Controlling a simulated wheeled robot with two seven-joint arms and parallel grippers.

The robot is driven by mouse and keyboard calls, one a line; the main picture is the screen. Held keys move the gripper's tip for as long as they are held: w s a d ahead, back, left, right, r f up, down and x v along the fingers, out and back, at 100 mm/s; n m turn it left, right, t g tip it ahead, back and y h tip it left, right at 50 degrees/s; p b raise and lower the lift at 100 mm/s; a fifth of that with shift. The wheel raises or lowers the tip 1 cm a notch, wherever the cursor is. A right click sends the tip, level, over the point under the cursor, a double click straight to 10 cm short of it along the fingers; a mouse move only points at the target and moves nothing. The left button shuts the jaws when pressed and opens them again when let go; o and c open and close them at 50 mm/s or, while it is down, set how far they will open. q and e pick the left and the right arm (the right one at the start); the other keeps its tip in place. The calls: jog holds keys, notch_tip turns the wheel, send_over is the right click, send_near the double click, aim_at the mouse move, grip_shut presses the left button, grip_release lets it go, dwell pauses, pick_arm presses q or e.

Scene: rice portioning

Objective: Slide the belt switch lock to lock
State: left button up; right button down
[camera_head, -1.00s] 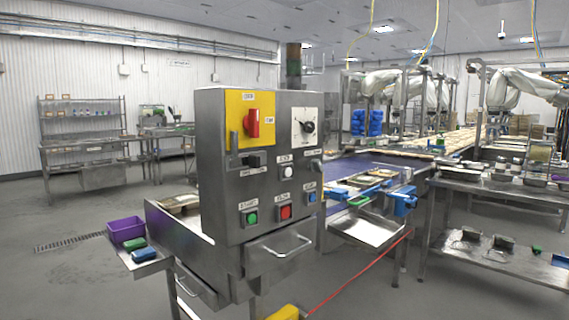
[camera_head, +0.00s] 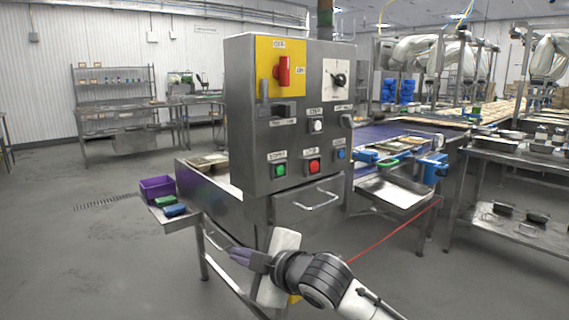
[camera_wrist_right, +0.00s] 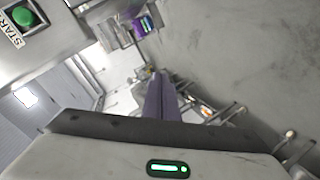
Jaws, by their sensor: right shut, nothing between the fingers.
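The steel control box (camera_head: 235,150) stands in the middle of the head view. A yellow plate (camera_head: 265,60) with a red rotary switch (camera_head: 283,72) is at its upper left. Below that plate is a dark slider-like part (camera_head: 284,111), which I take for the belt switch lock; its label is too small to read and its position I cannot tell. My right gripper (camera_head: 233,252) is below and in front of the box, shut and empty, pointing left. Its purple fingers (camera_wrist_right: 158,90) lie together in the right wrist view. My left gripper is not in view.
Green (camera_head: 280,170), red (camera_head: 314,166) and blue (camera_head: 341,154) buttons sit low on the panel. A drawer handle (camera_head: 316,200) sticks out below. A purple bin (camera_head: 157,188) stands on a side shelf. A blue conveyor belt (camera_head: 375,132) runs behind at right.

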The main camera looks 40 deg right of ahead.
aim_at(275, 110)
pick_arm(q)
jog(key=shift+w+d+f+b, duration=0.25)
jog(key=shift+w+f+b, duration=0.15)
jog(key=shift+b, duration=0.55)
pick_arm(e)
jog(key=s+d+r+n+t+h, duration=0.1)
jog(key=d+r, duration=0.2)
jog(key=r, duration=0.6)
jog(key=s+d+r+n+t+h, duration=0.1)
jog(key=s+d+r+h, duration=0.1)
jog(key=r, duration=0.7)
jog(key=s+d+r+n+t+h, duration=0.1)
jog(key=s+d+r, duration=0.1)
jog(key=r, duration=0.7)
jog(key=shift+d+r+n+t, duration=0.3)
jog(key=shift+d+r+n, duration=0.1)
jog(key=shift+d, duration=0.5)
